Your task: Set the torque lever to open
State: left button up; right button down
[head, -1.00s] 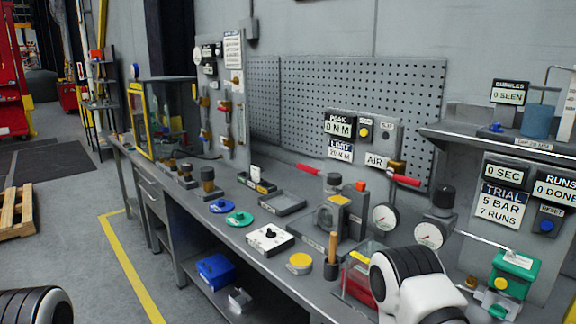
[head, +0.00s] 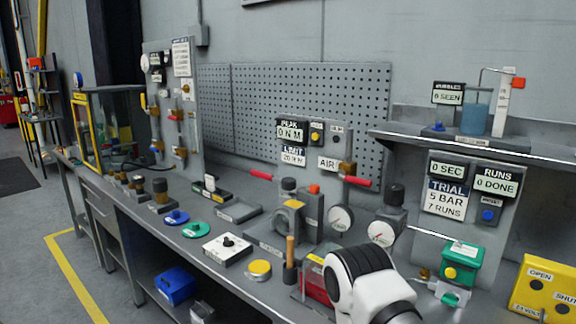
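The torque station on the bench has a display panel (head: 303,140) reading PEAK 0 N M and LIMIT 20 N M. In front of it stands a grey valve body (head: 287,222) with a yellow top. Red handles show on either side: a left red handle (head: 260,174) and a right red handle (head: 357,181) beside the AIR label. I cannot tell which part is the torque lever. A yellow box (head: 543,290) at the lower right carries OPEN and SHUT labels. My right arm's white and black link covers the bench front; neither gripper is in view.
Two gauges (head: 341,218) stand right of the valve body. A wooden-handled tool (head: 290,252), a yellow disc (head: 259,268) and a white box with a black knob (head: 227,246) lie along the front. A green box (head: 461,264) sits further right. Pegboard backs the bench.

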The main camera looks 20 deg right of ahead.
aim_at(288, 184)
jog(key=i+j+u, duration=0.35)
jog(key=i, duration=0.2)
jog(key=i+u, duration=0.35)
jog(key=i, duration=0.2)
jog(key=i+j+z, duration=0.1)
jog(key=i, duration=0.35)
jog(key=i+j+z, duration=0.1)
jog(key=i, duration=0.35)
jog(key=i+j+z, duration=0.15)
jog(key=i, duration=0.3)
jog(key=i+j+z, duration=0.1)
jog(key=i+j, duration=0.15)
jog(key=i, duration=0.2)
